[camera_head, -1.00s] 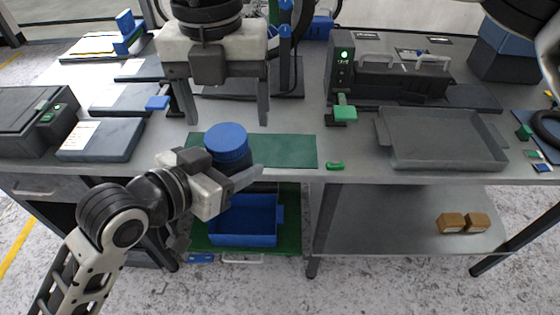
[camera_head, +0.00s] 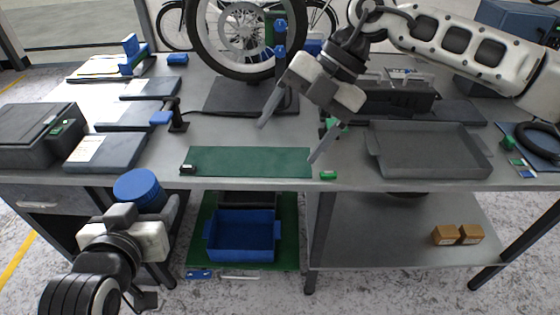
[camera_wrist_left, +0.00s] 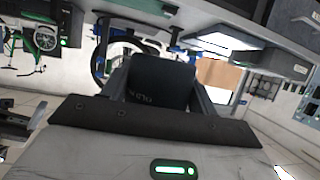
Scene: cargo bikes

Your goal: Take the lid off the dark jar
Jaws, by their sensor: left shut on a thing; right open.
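The dark jar with its round blue lid (camera_head: 138,186) is at the lower left in the head view, in front of the bench edge. The lid sits on top; most of the dark body is hidden behind my gripper. My left gripper (camera_head: 152,208) is shut on the jar's body from the near side. In the left wrist view the dark jar (camera_wrist_left: 160,80) with pale lettering is between the fingers. My right gripper (camera_head: 288,143) is open and empty above the bench, well to the right of the jar, fingers pointing down and left.
A green mat (camera_head: 245,161) lies at the bench's front edge, with a small dark item (camera_head: 188,168) at its left end. A grey tray (camera_head: 430,150) is to the right. A blue bin (camera_head: 243,238) stands below. A wheel (camera_head: 244,35) stands at the back.

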